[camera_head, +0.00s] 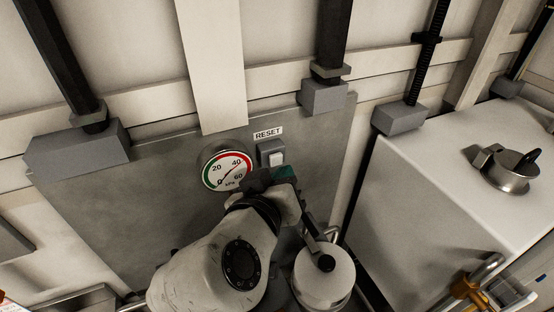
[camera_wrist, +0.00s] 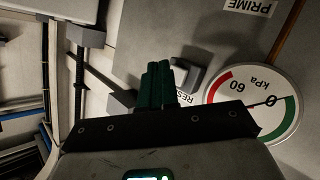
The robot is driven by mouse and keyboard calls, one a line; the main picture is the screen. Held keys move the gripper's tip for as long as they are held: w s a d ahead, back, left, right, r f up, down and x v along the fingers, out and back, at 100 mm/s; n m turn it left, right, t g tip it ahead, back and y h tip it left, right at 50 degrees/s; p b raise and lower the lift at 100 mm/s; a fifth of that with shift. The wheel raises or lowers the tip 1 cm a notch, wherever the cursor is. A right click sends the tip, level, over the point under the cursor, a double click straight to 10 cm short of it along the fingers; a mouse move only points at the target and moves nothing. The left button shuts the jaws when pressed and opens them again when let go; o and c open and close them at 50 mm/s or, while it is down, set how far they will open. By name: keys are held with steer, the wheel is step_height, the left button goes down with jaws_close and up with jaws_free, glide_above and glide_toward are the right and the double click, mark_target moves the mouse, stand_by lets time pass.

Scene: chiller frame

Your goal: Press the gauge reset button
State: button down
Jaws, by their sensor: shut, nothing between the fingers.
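The reset button (camera_head: 277,157) is a pale square key in a grey housing, under a RESET label (camera_head: 268,133) on the grey panel. The round gauge (camera_head: 227,170), with green and red bands, is to its left. My gripper (camera_head: 285,173) has teal fingers, shut and empty, just below the button in the head view. In the wrist view the fingers (camera_wrist: 158,68) reach toward the panel, with the button housing (camera_wrist: 186,73) just right of their tips. I cannot tell whether they touch it. The gauge (camera_wrist: 262,85) is partly hidden by my gripper there.
A PRIME label (camera_wrist: 247,6) is on the panel in the wrist view. A white cabinet (camera_head: 420,190) with a metal cup-like fitting (camera_head: 507,170) is at the right. Dark posts with grey blocks (camera_head: 78,148) stand along the top.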

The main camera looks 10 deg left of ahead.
steer(key=shift+w, duration=0.15)
steer(key=shift+w+a, duration=0.2)
steer(key=shift+w, duration=0.05)
steer(key=shift+w+a, duration=0.25)
steer(key=shift+w, duration=0.05)
stand_by(1.1)
steer(key=shift+s, duration=0.1)
steer(key=shift+s+d, duration=0.45)
steer(key=shift+s, duration=0.15)
stand_by(0.4)
steer(key=shift+s+d+p, duration=0.4)
steer(key=shift+s+d, duration=0.3)
steer(key=shift+s, duration=0.35)
steer(key=shift+s+d+p, duration=0.4)
steer(key=shift+s+d, duration=0.3)
steer(key=shift+s, duration=0.35)
